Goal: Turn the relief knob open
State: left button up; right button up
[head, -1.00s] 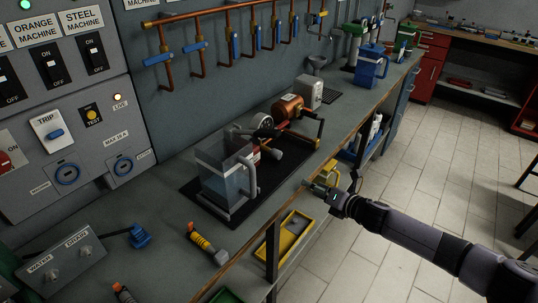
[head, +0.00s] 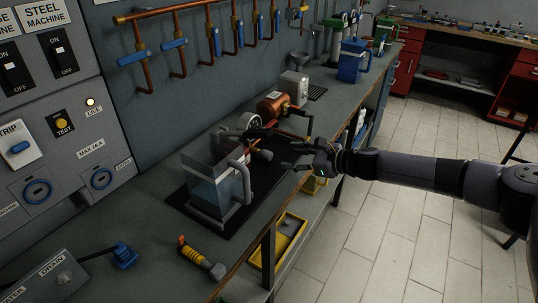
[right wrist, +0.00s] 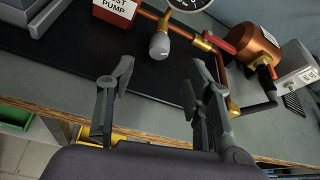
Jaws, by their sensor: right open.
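A grey knob (right wrist: 159,45) sits on the copper pipework of the test pump, beside a red block labelled "...ST PUMP" (right wrist: 116,10). It looks like the relief knob, though no label on it is readable. It also shows small in the head view (head: 263,154), behind the clear water tank (head: 213,185). My right gripper (right wrist: 157,86) is open and empty, its two fingers pointing towards the knob but apart from it. In the head view my right gripper (head: 288,156) hovers over the bench's front edge, right of the knob. My left gripper is not in view.
A red lever (right wrist: 217,41) and a copper cylinder (right wrist: 258,48) are right of the knob. A black mat (right wrist: 85,55) lies under the pump. A yellow-handled tool (head: 202,258) lies on the front bench. Blue-handled pipes (head: 174,44) line the wall.

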aim_at(271, 154)
jog(key=x, duration=0.8)
jog(key=shift+w+a+f, duration=0.15)
jog(key=shift+a+f, duration=0.05)
jog(key=shift+f, duration=0.1)
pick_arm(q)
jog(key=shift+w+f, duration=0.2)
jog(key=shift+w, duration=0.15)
pick_arm(e)
jog(key=shift+w+a+f, duration=0.15)
jog(key=shift+w+a, duration=0.35)
jog(key=shift+a, duration=0.05)
grip_shut()
jog(key=shift+f+b, duration=0.1)
jog(key=shift+b, duration=0.85)
jog(key=shift+m+b, duration=0.4)
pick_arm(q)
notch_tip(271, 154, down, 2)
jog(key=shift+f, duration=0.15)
pick_arm(e)
jog(key=shift+d+g, duration=0.1)
jog(key=shift+g, duration=0.2)
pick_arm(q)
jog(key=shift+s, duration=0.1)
pick_arm(e)
jog(key=shift+w+r, duration=0.1)
jog(key=shift+r, duration=0.1)
grip_release()
